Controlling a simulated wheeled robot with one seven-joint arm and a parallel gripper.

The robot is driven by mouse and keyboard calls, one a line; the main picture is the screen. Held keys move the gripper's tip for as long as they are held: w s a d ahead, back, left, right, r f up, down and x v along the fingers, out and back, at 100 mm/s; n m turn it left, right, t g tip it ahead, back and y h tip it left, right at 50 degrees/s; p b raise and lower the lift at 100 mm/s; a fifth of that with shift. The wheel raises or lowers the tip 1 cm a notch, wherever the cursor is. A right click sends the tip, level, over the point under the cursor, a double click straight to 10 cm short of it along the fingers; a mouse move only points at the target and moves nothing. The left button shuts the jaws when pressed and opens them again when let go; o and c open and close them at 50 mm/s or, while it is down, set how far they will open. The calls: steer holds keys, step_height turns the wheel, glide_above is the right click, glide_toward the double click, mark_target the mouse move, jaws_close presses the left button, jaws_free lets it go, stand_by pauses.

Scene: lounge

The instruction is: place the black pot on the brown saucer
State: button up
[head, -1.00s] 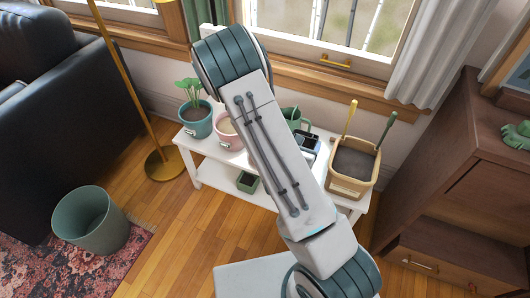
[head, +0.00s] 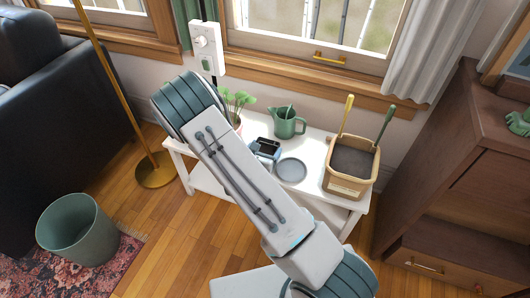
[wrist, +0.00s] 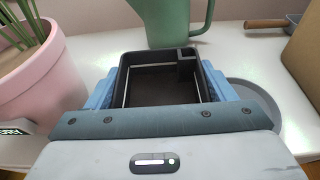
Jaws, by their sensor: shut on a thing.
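The black pot (wrist: 128,88) is a square, open-topped container between the blue fingers of my gripper (wrist: 160,92) in the wrist view. My gripper is shut on it. In the head view the pot (head: 267,147) and my gripper (head: 264,150) are over the white table, partly behind my arm. I cannot tell whether the pot touches the table. A round grey saucer (head: 291,170) lies empty just right of the pot; it also shows in the wrist view (wrist: 257,100), partly hidden by my gripper. No brown saucer is visible.
A pink pot with a green plant (wrist: 32,82) stands close left of my gripper. A green watering can (head: 287,124) stands behind. A tan crate with tools (head: 347,187) stands right of the saucer on the white table (head: 313,140). A trowel (wrist: 275,22) lies at the back.

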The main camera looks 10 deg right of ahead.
steer(key=shift+f, duration=0.15)
steer(key=o, duration=1)
steer(key=shift+f, duration=0.15)
